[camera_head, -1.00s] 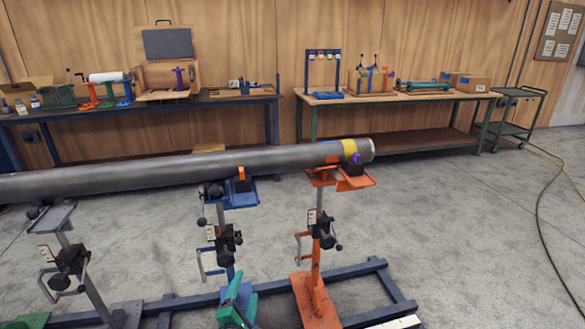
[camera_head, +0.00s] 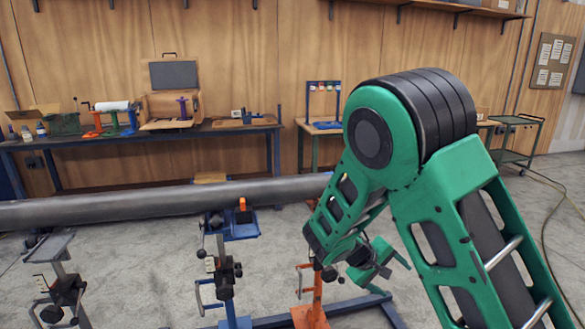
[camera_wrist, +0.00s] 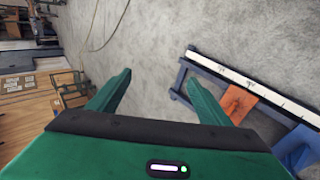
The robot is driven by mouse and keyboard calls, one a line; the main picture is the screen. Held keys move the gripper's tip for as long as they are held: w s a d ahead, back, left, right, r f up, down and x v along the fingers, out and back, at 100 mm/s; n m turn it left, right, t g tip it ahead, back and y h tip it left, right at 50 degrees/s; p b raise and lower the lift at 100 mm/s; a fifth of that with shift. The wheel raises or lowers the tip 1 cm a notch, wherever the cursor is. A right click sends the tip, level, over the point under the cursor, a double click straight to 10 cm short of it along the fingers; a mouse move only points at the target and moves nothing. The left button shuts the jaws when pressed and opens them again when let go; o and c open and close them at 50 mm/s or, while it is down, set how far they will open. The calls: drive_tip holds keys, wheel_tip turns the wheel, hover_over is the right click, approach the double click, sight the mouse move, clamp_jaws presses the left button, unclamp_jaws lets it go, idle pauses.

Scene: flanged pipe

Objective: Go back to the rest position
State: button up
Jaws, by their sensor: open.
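My gripper shows in the wrist view (camera_wrist: 160,100) with two green fingers spread apart. Nothing is between them but grey floor. In the head view my green arm is raised and folded at the right, and my gripper (camera_head: 392,262) hangs low near the orange stand. The long grey pipe (camera_head: 130,204) lies level across the pipe stands. My arm hides its right end. The blue stand (camera_head: 232,232) with an orange piece on top is left of my gripper. The orange stand (camera_head: 310,300) is partly hidden by my arm.
A blue frame rail (camera_head: 270,322) runs along the floor under the stands. A dark bench (camera_head: 150,133) stands along the back wall. A wooden-topped bench (camera_head: 312,126) is partly hidden behind my arm. A green cart (camera_head: 515,121) stands at the far right. A hose lies on the floor.

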drive_tip(key=s+d+r+m+g+y, duration=0.2)
drive_tip(key=s+d+r+m, duration=0.15)
drive_tip(key=s+d, duration=0.4)
drive_tip(key=s+d+r+m+g+y, duration=0.25)
drive_tip(key=s+d+r, duration=0.3)
drive_tip(key=s, duration=0.35)
drive_tip(key=s+r+m+y, duration=0.2)
drive_tip(key=s, duration=0.7)
drive_tip(key=s+r+m+t+y, duration=0.1)
drive_tip(key=s+r+m+y, duration=0.1)
drive_tip(key=s, duration=0.7)
drive_tip(key=shift+s+r+m, duration=0.25)
drive_tip(key=shift+r+m, duration=0.05)
drive_tip(key=shift+r, duration=0.1)
drive_tip(key=shift+w+f, duration=0.25)
drive_tip(key=shift+w, duration=0.35)
